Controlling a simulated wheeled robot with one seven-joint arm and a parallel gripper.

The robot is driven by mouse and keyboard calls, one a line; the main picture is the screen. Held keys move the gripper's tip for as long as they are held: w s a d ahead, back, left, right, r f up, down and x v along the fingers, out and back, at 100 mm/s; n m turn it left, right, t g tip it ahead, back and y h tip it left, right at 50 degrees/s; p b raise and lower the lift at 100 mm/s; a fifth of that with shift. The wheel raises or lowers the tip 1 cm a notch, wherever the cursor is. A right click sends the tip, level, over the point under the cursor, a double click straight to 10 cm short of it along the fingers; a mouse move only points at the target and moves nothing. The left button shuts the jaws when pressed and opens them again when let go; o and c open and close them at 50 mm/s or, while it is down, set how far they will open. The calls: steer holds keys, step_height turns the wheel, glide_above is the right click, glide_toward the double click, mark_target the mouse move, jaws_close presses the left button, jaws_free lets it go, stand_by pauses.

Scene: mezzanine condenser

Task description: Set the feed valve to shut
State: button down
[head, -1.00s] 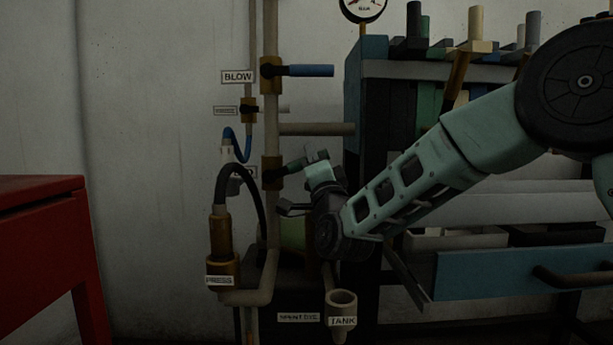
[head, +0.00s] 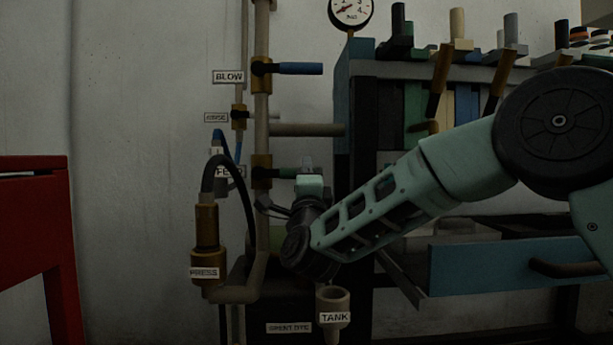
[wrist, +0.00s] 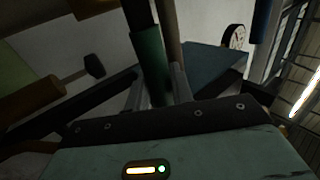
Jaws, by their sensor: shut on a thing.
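The feed valve (head: 262,172) is a brass body on the vertical pipe, beside the partly hidden FEED label (head: 232,172). Its green handle (head: 287,173) points right, roughly level and crosswise to the pipe. My gripper (head: 308,168) is at the handle's outer end. In the wrist view, the green handle (wrist: 149,62) runs between the two fingers of my gripper (wrist: 160,90), which is shut on it.
The BLOW valve with its blue handle (head: 298,68) is above, the small rinse valve (head: 239,117) between. The PRESS fitting (head: 206,240) with its black hose stands lower left, the TANK cup (head: 333,305) below. A red table (head: 35,240) is at left, a blue drawer (head: 500,268) at right.

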steer(key=shift+f, duration=0.2)
steer(key=c, duration=1.3)
jaws_free()
steer(key=shift+o, duration=0.2)
steer(key=p+v, duration=0.3)
steer(key=v, duration=1.4)
steer(key=shift+s, duration=0.2)
